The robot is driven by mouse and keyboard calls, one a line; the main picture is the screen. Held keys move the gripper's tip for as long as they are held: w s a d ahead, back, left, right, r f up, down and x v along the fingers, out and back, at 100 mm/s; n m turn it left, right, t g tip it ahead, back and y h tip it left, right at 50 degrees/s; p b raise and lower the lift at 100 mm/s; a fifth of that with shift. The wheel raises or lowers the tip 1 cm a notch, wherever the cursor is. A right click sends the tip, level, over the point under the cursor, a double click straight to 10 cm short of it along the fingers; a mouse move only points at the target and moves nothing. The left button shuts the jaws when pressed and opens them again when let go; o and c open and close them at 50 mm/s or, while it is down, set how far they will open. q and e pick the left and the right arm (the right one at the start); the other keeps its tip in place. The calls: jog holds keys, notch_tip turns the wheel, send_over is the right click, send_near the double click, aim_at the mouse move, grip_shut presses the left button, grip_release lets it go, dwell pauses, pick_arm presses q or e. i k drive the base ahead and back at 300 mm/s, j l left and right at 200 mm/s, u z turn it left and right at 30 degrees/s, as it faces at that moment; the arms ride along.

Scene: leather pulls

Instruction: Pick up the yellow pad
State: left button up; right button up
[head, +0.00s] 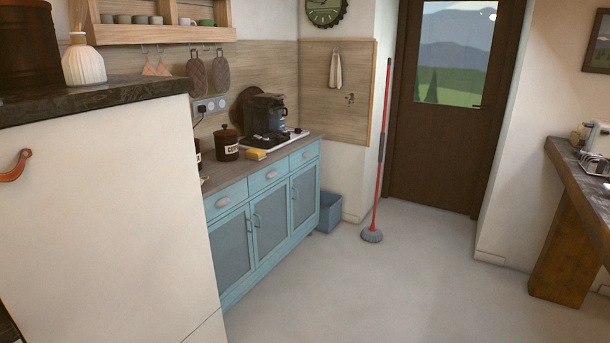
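A small yellow pad (256,155) lies near the front edge of the grey-brown counter (216,178). Neither of my grippers is in view.
A white cabinet (110,220) with a dark top fills the near left. Blue cupboards (263,225) stand under the counter. A red-handled mop (380,150) leans by the door (440,140). A wooden table (565,250) stands right. The middle floor is clear.

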aim_at(254, 154)
jog(key=i+l+z, duration=0.25)
jog(key=i, duration=0.5)
jog(key=i+z, duration=0.2)
jog(key=i, duration=0.55)
